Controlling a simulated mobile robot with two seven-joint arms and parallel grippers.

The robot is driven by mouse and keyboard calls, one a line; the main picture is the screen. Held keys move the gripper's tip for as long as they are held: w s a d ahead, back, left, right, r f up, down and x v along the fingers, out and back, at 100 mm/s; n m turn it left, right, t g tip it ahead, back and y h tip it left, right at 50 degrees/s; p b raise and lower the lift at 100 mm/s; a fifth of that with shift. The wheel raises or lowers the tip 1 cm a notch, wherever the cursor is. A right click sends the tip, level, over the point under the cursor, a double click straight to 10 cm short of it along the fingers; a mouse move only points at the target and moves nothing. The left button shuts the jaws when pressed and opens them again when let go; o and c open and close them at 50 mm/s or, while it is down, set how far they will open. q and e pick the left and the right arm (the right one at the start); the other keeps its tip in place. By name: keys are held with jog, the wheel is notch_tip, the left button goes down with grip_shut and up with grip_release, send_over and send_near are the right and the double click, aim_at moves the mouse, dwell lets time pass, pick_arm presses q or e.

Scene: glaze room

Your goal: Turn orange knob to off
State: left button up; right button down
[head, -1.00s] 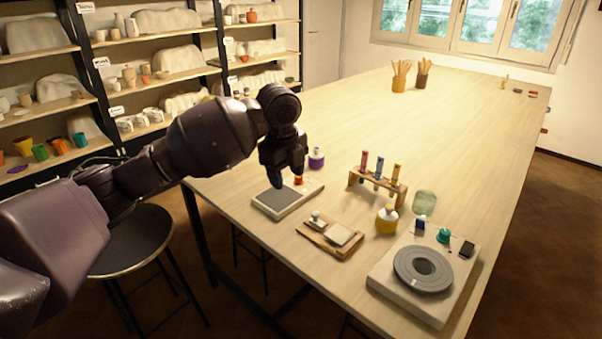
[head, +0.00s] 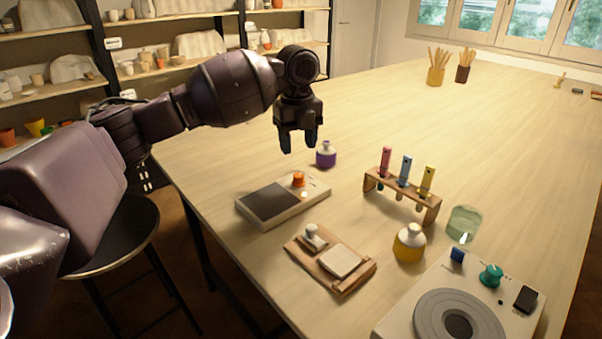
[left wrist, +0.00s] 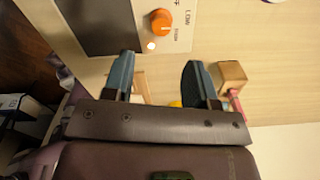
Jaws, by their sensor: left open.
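The orange knob (head: 298,179) sits on the right end of a pale device (head: 280,212) with a dark flat top, on the wooden table. In the left wrist view the orange knob (left wrist: 161,22) shows just beyond my fingertips, with a lit white spot beside it and partly cut-off lettering, including "LOW". My left gripper (head: 298,148) is open and empty, pointing down, above and behind the knob and apart from it. Its two fingers also show in the left wrist view (left wrist: 158,75). My right gripper is not in view.
A purple bottle (head: 326,154) stands close behind the device. A test-tube rack (head: 402,197), a yellow bottle (head: 409,243), a green glass (head: 464,223), a small wooden board (head: 305,262) and a wheel device (head: 400,320) stand to the right and front. The far table is mostly clear.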

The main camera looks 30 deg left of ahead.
aim_at(299, 175)
pick_arm(q)
notch_tip(299, 175, down, 6)
jog(key=shift+f+b, duration=0.25)
jog(key=shift+b, duration=0.25)
jog(key=shift+w+f, duration=0.1)
jog(key=shift+f, duration=0.85)
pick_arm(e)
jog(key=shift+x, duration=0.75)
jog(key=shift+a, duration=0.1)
